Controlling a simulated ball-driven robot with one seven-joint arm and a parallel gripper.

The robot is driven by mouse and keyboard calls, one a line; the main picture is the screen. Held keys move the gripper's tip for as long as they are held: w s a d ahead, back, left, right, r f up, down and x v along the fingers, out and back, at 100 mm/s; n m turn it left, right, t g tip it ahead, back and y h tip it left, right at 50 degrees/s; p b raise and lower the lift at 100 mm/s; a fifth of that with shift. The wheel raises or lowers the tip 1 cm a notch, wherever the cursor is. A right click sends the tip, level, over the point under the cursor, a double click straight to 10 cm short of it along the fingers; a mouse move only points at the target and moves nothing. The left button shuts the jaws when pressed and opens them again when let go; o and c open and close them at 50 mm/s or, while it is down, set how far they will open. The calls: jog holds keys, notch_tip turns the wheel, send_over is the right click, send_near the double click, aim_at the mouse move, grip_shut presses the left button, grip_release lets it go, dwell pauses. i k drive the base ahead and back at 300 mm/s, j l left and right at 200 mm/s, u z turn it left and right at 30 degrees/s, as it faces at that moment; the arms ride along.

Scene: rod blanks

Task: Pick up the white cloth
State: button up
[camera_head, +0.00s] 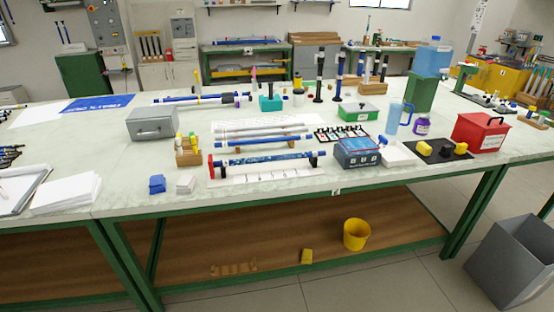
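A small white folded block (186,184), which looks like the white cloth, lies on the near edge of the pale workbench (130,206). A similar blue folded piece (157,184) lies just to its left, a small gap apart. Another white shape (402,154) lies farther right beside a spray bottle; I cannot tell whether it is cloth. My gripper is not in this view.
A rod stand with red end (211,170) stands right of the white block, and a wooden holder of bottles (187,155) behind it. Paper sheets (66,192) lie left. A grey case (152,122) stands behind. A grey bin (515,262) stands on the floor at right.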

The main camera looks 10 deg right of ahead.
aim_at(186, 185)
jog(key=i+l+u, duration=0.1)
jog(key=u, duration=0.3)
jog(key=i+l+u, duration=0.1)
jog(key=u, duration=0.35)
jog(key=i+l+u, duration=0.1)
jog(key=u, duration=0.3)
jog(key=l+u, duration=0.4)
jog(key=i+j, duration=0.05)
jog(key=j, duration=0.05)
